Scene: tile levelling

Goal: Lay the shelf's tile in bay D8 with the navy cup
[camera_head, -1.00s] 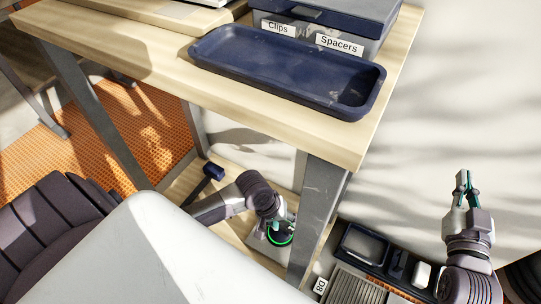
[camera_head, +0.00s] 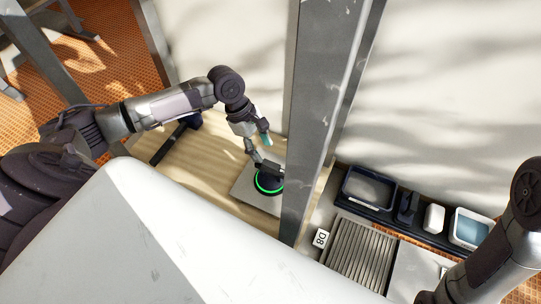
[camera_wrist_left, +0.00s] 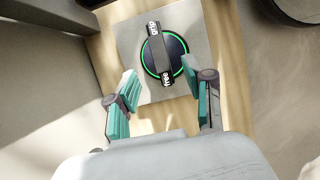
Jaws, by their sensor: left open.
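On the low wooden shelf (camera_head: 205,165) lies a grey square tile (camera_head: 246,184). The navy suction cup (camera_head: 268,181), with a green ring and a black lever handle, sits on the tile. The D8 label (camera_head: 321,238) stands by a ribbed grey bed (camera_head: 358,252) on the floor. My right arm shows at lower right; its gripper is out of frame.
A dark mallet-like tool (camera_head: 178,137) lies on the shelf. Behind the bay, a dark tray holds a grey tub (camera_head: 368,188), a white block (camera_head: 433,218) and a blue-filled tub (camera_head: 469,229).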

